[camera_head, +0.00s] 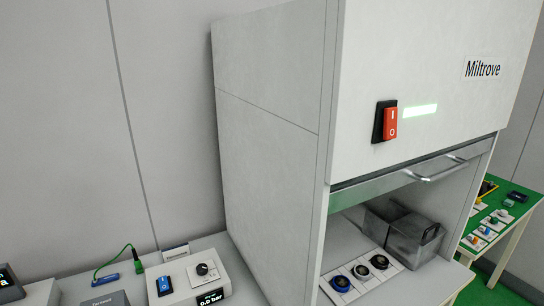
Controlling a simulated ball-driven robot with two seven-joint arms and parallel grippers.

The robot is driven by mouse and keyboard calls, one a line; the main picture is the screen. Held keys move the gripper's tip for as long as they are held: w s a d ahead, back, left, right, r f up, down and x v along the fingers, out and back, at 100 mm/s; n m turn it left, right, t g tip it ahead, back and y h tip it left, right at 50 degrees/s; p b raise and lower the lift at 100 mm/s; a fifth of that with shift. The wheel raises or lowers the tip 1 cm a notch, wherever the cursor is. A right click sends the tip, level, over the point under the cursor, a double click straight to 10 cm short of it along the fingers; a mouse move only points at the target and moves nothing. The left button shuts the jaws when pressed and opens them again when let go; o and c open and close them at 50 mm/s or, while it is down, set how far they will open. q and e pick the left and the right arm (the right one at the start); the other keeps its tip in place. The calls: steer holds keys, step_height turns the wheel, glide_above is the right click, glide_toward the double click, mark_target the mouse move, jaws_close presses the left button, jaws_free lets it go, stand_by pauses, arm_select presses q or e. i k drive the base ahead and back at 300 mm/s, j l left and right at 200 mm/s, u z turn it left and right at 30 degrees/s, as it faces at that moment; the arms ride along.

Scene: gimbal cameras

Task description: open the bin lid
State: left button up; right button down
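A grey box-shaped bin (408,243) stands inside the open-fronted cabinet, under its raised front panel. It has a small dark patch on its right side. The cabinet's shadow and front frame make its top hard to read, so I cannot tell how its lid sits. Neither of my grippers is in view.
The tall white cabinet (265,140) carries a red rocker switch (390,123) and a metal bar handle (437,170). A white plate with round dark items (360,271) lies before the bin. Left, a bench holds a pressure device (188,281). A green-topped table (505,215) stands right.

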mark_target(422, 230)
steer(key=z, duration=1.25)
